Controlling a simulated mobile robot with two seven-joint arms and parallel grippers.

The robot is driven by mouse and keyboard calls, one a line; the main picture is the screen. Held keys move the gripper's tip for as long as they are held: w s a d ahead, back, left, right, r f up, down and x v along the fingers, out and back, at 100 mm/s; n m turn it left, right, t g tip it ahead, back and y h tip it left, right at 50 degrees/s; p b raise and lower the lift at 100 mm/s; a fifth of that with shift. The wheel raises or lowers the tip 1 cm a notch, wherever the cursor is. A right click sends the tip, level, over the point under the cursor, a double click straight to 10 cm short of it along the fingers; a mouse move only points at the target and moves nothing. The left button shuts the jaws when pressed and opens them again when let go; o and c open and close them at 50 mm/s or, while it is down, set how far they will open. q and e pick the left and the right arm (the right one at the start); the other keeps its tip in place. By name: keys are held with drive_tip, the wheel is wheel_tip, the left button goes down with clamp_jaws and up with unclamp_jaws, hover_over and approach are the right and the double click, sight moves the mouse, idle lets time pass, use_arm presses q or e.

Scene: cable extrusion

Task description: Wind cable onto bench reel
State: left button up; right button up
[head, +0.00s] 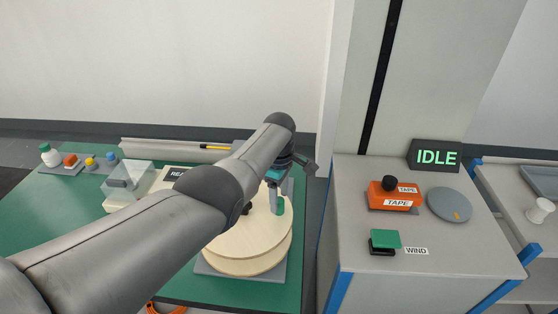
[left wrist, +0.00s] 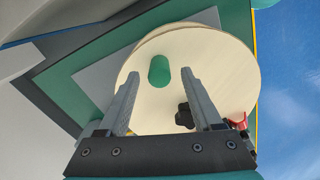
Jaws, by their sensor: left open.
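The bench reel (head: 245,255) is a pale wooden disc drum on a grey plate on the green bench. A green crank handle (head: 279,206) stands near its rim; it also shows in the left wrist view (left wrist: 159,70). A black knob (left wrist: 184,116) sits near the reel's middle. My left gripper (head: 277,180) is open above the handle; in the left wrist view its fingers lie either side of the handle, which looks free of contact. A bit of orange cable (head: 165,308) shows at the bottom edge. My right gripper is out of view.
A grey cabinet on the right carries an orange tape device (head: 392,196), a green WIND button (head: 385,240), a grey disc (head: 449,204) and an IDLE display (head: 436,156). A clear-covered box (head: 128,180) and small coloured items stand at the bench's left. My left arm hides part of the bench.

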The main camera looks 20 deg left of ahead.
use_arm(q)
wheel_tip(320, 180, up, 12)
drive_tip(key=p, duration=0.3)
drive_tip(key=shift+r+p, duration=0.2)
drive_tip(key=shift+p, duration=0.1)
